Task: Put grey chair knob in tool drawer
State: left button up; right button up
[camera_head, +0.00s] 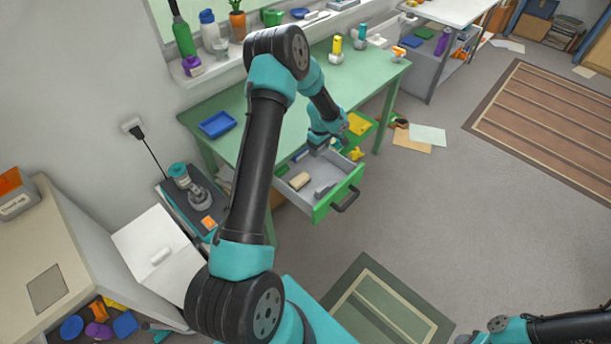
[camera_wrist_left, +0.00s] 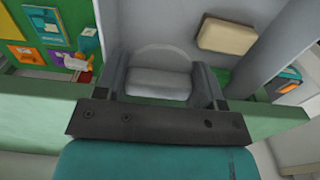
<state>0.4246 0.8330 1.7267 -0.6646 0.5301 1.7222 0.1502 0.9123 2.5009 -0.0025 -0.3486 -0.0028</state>
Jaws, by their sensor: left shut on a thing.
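My left gripper (camera_head: 328,148) is at the back of the open tool drawer (camera_head: 346,192), which has a grey inside and a green front with a dark handle. In the left wrist view the gripper (camera_wrist_left: 160,78) is shut on the grey chair knob (camera_wrist_left: 160,84), a rounded grey piece between its two fingers. The grey drawer floor shows beyond it. I cannot make the knob out in the head view, and whether it touches the drawer floor is unclear. My right gripper is not in view; only part of that arm shows at the lower right.
A tan block (camera_head: 298,181) lies in the drawer and also shows in the left wrist view (camera_wrist_left: 228,34). A grey item (camera_head: 324,189) lies near the drawer front. A green drawer with yellow things (camera_head: 358,124) stands open behind. The green table (camera_head: 300,112) is above.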

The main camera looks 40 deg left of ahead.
pick_arm(q)
send_over(318, 169)
jog(key=shift+d+f, duration=0.1)
jog(key=shift+f, duration=3)
jog(key=shift+f, duration=1.9)
jog(key=shift+f, duration=0.1)
jog(key=o, duration=0.9)
notch_tip(318, 169, up, 12)
jog(key=shift+r, duration=0.15)
